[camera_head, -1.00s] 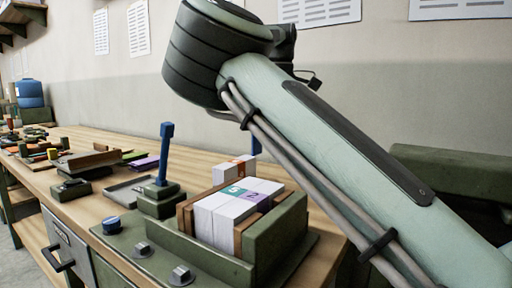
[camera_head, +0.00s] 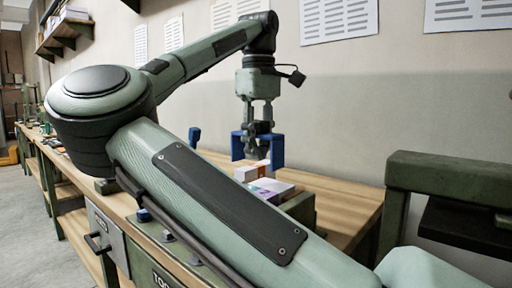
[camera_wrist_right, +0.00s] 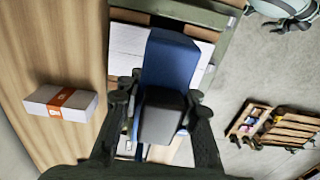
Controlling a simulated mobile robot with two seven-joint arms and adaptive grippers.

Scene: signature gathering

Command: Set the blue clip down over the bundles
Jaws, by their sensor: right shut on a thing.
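The blue clip (camera_head: 277,150) is an upside-down U hanging upright in my right gripper (camera_head: 258,128). In the wrist view the gripper (camera_wrist_right: 160,98) is shut on the dark middle part of the clip (camera_wrist_right: 170,60). The white bundles (camera_head: 272,186), with a purple band showing, sit in a green holder (camera_head: 302,207), partly hidden by my arm. In the wrist view the clip overlaps the bundles (camera_wrist_right: 126,42). It looks held above them; I cannot tell the exact gap. My left gripper is not in view.
A loose white bundle with an orange band (camera_wrist_right: 60,102) lies on the wooden table (camera_head: 345,200) beside the holder. A blue upright post (camera_head: 194,136) stands left of the clip. A green frame (camera_head: 450,180) stands at the right. The table right of the holder is clear.

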